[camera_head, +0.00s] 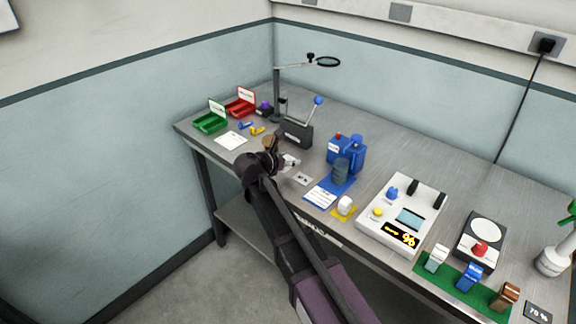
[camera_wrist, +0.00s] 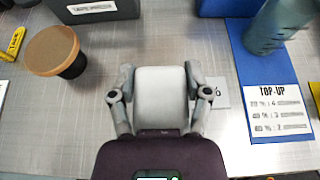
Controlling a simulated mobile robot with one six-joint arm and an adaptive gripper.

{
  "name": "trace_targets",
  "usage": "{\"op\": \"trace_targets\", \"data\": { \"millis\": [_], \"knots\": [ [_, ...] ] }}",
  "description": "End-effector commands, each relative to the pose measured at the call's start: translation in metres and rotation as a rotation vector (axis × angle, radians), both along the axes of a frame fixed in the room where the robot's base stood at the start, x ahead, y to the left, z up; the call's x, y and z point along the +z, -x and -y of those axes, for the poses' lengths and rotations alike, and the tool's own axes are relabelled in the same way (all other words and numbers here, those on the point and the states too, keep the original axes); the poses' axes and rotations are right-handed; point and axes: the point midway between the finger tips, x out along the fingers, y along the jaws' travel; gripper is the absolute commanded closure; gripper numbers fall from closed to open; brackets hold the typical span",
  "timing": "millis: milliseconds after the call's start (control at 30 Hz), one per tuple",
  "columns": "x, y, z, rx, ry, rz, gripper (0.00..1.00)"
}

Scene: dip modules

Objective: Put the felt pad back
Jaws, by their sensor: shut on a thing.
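My gripper (camera_wrist: 161,88) is shut on a pale grey-white pad with rounded corners, which looks like the felt pad (camera_wrist: 162,98). The two fingers press on its left and right sides. In the head view my gripper (camera_head: 276,154) is over the front part of the bench, left of the blue mat, and the pad cannot be made out clearly there. A small white card (camera_wrist: 217,92) with a percent-like mark shows to the right of the pad, partly hidden. I cannot tell whether the pad touches the bench.
A dark cup with a tan top (camera_wrist: 58,52) stands left of my gripper. The tape press (camera_head: 297,132) stands behind it. A blue mat (camera_wrist: 240,62) with a TOP-UP card (camera_wrist: 277,110) and a blue-grey container (camera_wrist: 280,25) is to the right.

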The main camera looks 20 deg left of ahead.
Motion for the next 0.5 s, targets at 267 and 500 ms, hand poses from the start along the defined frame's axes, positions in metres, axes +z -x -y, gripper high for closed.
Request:
{"op": "trace_targets", "data": {
  "millis": [267, 500],
  "knots": [
    [-0.002, -0.014, -0.009, 0.000, 0.000, 0.000, 0.62],
    [-0.026, -0.011, -0.007, 0.001, 0.000, 0.000, 0.62]
  ]
}}
